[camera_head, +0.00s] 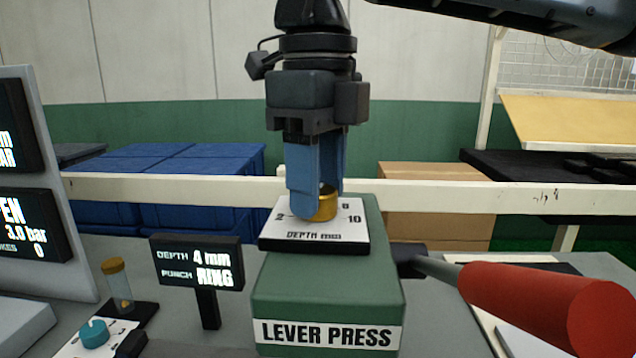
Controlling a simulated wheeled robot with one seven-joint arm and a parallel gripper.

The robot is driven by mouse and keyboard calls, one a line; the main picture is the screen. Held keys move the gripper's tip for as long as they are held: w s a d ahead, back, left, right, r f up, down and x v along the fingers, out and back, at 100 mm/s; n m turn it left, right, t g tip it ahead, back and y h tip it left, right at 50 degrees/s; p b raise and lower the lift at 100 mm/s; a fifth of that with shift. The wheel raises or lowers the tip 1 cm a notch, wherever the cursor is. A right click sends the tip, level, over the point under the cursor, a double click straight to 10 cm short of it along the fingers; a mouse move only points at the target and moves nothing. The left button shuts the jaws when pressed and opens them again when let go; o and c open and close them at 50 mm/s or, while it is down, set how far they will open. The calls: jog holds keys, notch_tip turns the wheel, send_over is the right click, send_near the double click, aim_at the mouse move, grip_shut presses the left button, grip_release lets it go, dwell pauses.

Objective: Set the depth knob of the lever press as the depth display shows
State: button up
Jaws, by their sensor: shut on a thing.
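The lever press (325,290) is a green block with a "LEVER PRESS" label. On its top is a white dial plate (345,232) marked "DEPTH mm", with 2, 8 and 10 legible. The brass depth knob (324,207) stands on this plate. My gripper (316,200) points down with its blue fingers shut on the knob. The fingers hide part of the knob and part of the scale, and I cannot tell which number it points to. The depth display (197,263), left of the press, reads "DEPTH 4 mm" and "PUNCH RING".
A red lever handle (545,300) sticks out to the right of the press. At left are a grey panel with screens (25,225), a small brass-capped vial (117,285) and a teal knob (94,332). A cream rail (440,195) runs behind; blue crates (160,180) stand beyond it.

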jog(key=n, duration=1.2)
jog(key=shift+n+p, duration=0.35)
jog(key=shift+n, duration=0.05)
dwell(0.3)
jog(key=o, duration=1.1)
jog(key=shift+c, duration=0.2)
jog(key=shift+r, duration=3.9)
